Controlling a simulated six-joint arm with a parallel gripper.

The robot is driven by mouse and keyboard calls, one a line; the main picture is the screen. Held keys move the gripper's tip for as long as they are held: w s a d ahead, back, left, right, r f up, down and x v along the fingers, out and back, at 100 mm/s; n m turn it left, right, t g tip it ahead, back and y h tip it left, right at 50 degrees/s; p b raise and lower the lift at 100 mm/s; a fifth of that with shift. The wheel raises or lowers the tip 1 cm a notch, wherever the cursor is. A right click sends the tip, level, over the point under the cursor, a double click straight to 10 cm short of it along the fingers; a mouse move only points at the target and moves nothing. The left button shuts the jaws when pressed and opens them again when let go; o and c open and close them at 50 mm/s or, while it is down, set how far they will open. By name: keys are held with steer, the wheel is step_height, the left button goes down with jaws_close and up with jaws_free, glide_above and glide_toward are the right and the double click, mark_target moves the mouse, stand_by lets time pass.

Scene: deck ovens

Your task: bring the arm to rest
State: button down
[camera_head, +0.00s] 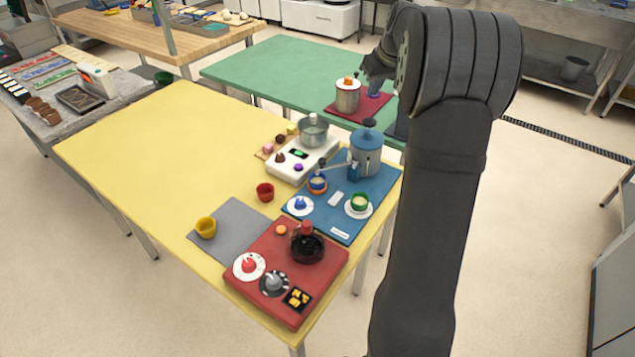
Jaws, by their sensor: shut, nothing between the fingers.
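My arm rises along the right side of the view and bends over at the top. Its end, my gripper (374,82), is small and dark and points down over the far green table, beside a silver pot (347,98) with an orange block on its lid. The gripper is shut and empty; its fingertips are hard to make out. It is apart from everything on the yellow table (140,140).
The yellow table's right side holds a red board (255,296), a blue mat (335,222), a blue canister (366,155) and a white unit with a pot (313,132). A yellow cup (206,227) stands on a grey mat (232,222). The table's left half is clear.

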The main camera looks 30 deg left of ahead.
mark_target(368, 118)
steer(key=shift+f, duration=3.8)
